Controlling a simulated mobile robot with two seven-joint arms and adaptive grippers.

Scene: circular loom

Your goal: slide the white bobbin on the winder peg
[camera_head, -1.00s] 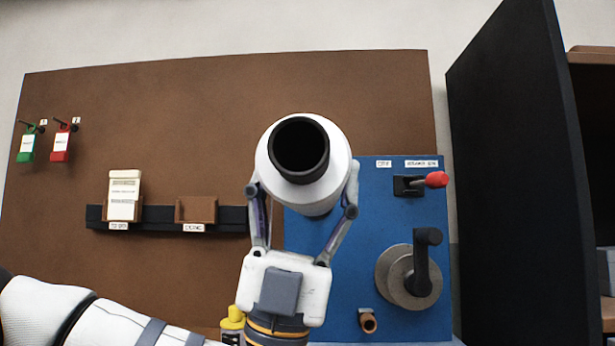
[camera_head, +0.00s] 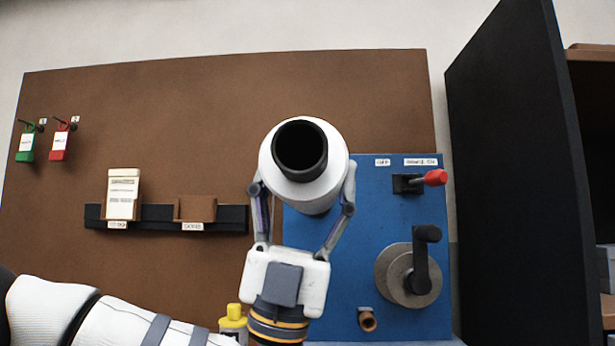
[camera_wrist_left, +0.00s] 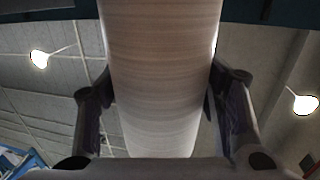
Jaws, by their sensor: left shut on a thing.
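The white bobbin (camera_head: 336,185) has a dark hollow end that faces the head camera. My left gripper (camera_head: 304,200) is shut on it, one finger on each side, and holds it in front of the left part of the blue panel (camera_head: 345,270). In the left wrist view the bobbin (camera_wrist_left: 160,80) runs between the two fingers (camera_wrist_left: 160,110). The winder peg cannot be made out; the bobbin and gripper cover part of the panel. My right gripper is not in view.
The blue panel carries a red-tipped lever (camera_head: 435,177), a crank on a round disc (camera_head: 405,285) and a brown tube (camera_head: 367,320). A black upright panel (camera_head: 520,170) stands at the right. A yellow-capped bottle (camera_head: 233,322) is beside my left wrist. A card holder (camera_head: 195,208) is at left.

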